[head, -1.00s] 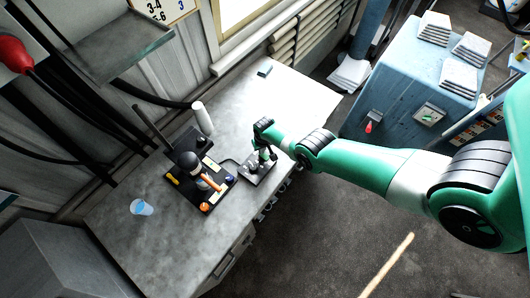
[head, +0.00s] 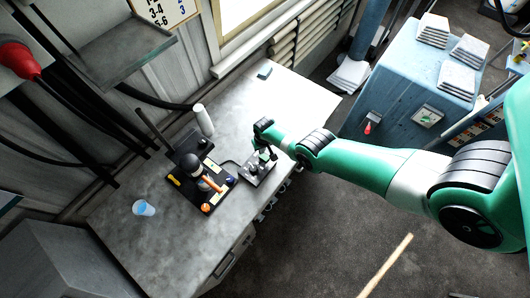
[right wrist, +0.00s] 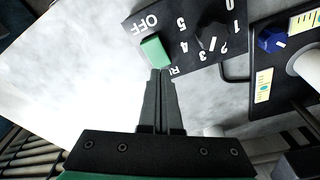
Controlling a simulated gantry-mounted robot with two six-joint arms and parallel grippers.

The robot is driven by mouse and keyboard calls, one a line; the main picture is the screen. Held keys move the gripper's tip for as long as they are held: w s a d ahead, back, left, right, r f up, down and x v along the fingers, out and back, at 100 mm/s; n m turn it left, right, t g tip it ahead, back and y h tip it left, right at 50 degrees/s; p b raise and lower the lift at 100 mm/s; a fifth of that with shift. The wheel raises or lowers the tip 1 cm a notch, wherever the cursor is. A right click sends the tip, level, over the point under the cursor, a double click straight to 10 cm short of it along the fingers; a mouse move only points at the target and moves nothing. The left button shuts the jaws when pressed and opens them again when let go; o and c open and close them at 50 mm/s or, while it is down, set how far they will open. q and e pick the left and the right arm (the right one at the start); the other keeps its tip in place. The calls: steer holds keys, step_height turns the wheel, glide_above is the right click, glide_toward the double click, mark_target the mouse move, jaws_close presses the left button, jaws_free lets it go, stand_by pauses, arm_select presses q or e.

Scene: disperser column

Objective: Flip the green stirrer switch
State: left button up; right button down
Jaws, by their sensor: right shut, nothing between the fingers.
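In the right wrist view, the green stirrer switch (right wrist: 155,51) sits on a dark control box (right wrist: 190,22) marked OFF, with a black numbered dial (right wrist: 212,36) beside it. My right gripper (right wrist: 160,72) is shut and empty, its fingertips just below the green switch in the picture; I cannot tell whether they touch it. In the head view, the control box (head: 259,173) lies on the bench, and my right gripper (head: 268,153) is over it, small and partly hidden by its own wrist. My left gripper is not in view.
The grey bench (head: 165,235) carries a black stirrer stand (head: 186,175) with an orange-tipped part, left of the box. A white cylinder (head: 203,120), a cup with blue contents (head: 143,208) and a small teal block (head: 264,72) stand apart. The bench's right end is mostly clear.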

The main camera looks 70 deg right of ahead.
mark_target(262, 156)
step_height(262, 156, up, 5)
steer(key=p, duration=0.3)
steer(key=shift+f+p, duration=0.2)
steer(key=shift+p, duration=0.2)
